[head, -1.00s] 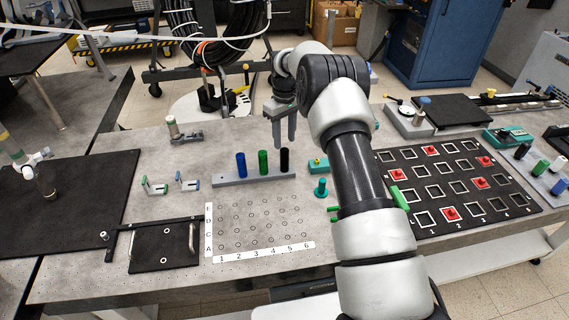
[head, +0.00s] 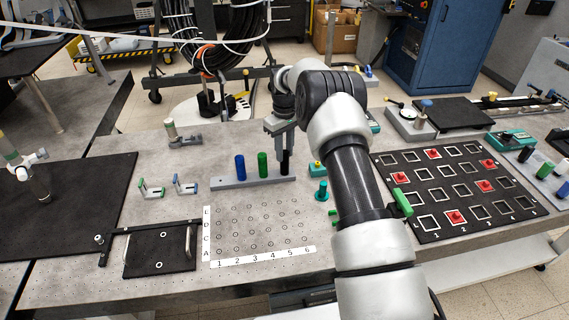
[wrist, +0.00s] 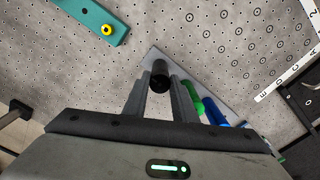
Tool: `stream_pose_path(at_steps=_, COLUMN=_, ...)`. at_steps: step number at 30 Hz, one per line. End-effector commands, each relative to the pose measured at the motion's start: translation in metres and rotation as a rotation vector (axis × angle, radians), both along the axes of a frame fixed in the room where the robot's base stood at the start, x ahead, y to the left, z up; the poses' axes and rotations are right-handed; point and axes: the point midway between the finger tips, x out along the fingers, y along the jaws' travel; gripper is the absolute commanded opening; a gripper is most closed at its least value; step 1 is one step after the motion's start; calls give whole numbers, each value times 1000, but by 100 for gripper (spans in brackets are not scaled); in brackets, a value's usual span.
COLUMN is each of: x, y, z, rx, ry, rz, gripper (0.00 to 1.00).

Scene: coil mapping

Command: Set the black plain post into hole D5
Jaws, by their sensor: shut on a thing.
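The black plain post (head: 285,166) stands upright at the right end of a grey rack. My gripper (head: 284,146) has come down over its top, and its fingers are shut on the post. In the wrist view the post (wrist: 160,76) shows between the two fingertips (wrist: 161,92). The hole grid (head: 258,224) lies in front of the rack, with letters along its left edge and numbers 1 to 6 along its front. No post stands in the grid. Hole D5 is too small to single out with certainty.
The grey rack (head: 225,184) also holds a blue post (head: 240,167) and a green post (head: 262,164), close to my gripper's left. A teal peg (head: 321,190) stands to the right of the grid. A black board with red pieces (head: 432,222) lies farther right.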

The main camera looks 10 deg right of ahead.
Motion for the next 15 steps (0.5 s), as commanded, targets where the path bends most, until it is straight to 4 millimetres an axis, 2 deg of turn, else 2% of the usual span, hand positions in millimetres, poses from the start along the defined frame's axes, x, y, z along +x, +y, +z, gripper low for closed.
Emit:
stream_pose_path(at_steps=1, x=0, y=0, z=1, rx=0, ry=-1, rz=0, gripper=6)
stream_pose_path(at_steps=2, x=0, y=0, z=1, rx=0, ry=-1, rz=0, gripper=1)
stream_pose_path(at_steps=15, x=1, y=0, z=9, rx=0, ry=-2, rz=0, gripper=1)
